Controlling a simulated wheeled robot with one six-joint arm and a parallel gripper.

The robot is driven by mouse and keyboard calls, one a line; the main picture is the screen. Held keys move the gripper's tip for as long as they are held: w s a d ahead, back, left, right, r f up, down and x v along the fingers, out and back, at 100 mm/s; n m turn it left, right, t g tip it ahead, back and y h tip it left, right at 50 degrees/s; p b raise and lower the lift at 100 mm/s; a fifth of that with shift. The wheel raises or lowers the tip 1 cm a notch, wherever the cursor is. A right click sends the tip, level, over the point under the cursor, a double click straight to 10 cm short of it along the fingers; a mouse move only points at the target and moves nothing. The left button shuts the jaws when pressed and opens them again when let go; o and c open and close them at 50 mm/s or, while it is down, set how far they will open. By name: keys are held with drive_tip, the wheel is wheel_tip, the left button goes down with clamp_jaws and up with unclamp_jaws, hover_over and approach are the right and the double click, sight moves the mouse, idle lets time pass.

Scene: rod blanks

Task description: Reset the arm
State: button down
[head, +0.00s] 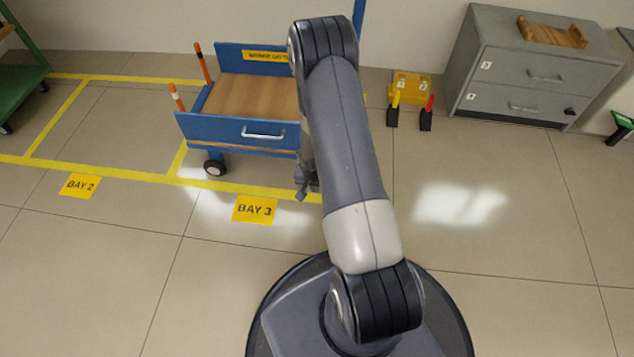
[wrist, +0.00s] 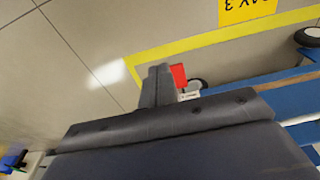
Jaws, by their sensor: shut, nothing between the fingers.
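My arm rises from my base in the head view and reaches forward over the floor. My gripper (head: 306,190) hangs beside the front of the blue cart (head: 225,130), partly hidden behind my arm. In the wrist view my gripper's fingers (wrist: 158,84) are together, with nothing seen between them. The cart has a wooden deck (head: 255,97), a silver handle and black wheels. Its right side is hidden by my arm.
Yellow floor lines mark bays, with a BAY 3 label (head: 255,209) and a BAY 2 label (head: 80,185). A grey drawer cabinet (head: 520,75) with a wooden rack (head: 552,34) stands at the back right. A yellow box (head: 411,86) is beside it.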

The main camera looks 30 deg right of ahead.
drive_tip(key=shift+s+a+r, duration=0.2)
drive_tip(key=shift+s+r, duration=0.1)
drive_tip(key=shift+r, duration=0.05)
idle(0.4)
drive_tip(key=shift+w+d+f+p, duration=0.45)
drive_tip(key=shift+w+d+f, duration=0.45)
drive_tip(key=shift+w, duration=0.35)
drive_tip(key=shift+w+d+f+p, duration=0.4)
drive_tip(key=shift+w+d+f, duration=0.5)
drive_tip(key=shift+w, duration=0.4)
drive_tip(key=shift+w+d+f+p, duration=0.45)
drive_tip(key=shift+w+d+f, duration=0.45)
drive_tip(key=shift+w, duration=0.35)
drive_tip(key=shift+a, duration=0.1)
drive_tip(key=shift+f, duration=0.2)
